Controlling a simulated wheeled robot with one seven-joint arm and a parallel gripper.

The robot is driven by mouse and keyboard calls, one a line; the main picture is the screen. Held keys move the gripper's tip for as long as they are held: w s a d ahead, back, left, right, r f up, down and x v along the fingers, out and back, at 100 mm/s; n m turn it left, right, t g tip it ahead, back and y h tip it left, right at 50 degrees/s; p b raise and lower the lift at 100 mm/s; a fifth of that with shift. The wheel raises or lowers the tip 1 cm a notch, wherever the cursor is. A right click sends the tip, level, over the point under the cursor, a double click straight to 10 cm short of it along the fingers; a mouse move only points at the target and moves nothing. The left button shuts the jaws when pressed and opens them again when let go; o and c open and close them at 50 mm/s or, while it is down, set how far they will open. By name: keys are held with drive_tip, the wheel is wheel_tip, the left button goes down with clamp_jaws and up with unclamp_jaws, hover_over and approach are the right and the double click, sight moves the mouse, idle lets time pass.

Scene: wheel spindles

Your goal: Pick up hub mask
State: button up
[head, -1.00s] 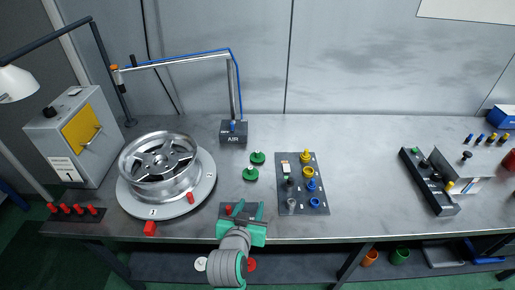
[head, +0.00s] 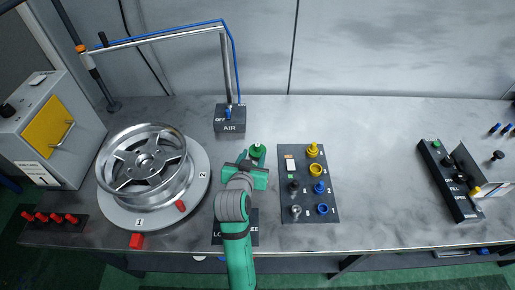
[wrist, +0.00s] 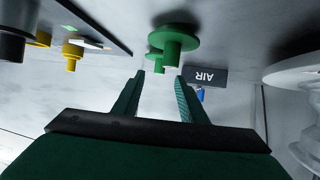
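I cannot tell whether the fingertips touch a disc.
A silver wheel (head: 140,160) sits on a round turntable (head: 203,190) at left. The AIR box (head: 229,125) stands behind the discs. A dark panel (head: 308,215) with yellow and blue parts lies close at right. Bare bench (head: 380,180) lies farther right.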

sight(257, 147)
drive_tip(key=shift+r+x, duration=0.1)
drive_tip(key=shift+x, duration=1.5)
drive_tip(key=shift+r+x, duration=0.15)
drive_tip(key=shift+x, duration=1.4)
clamp_jaws()
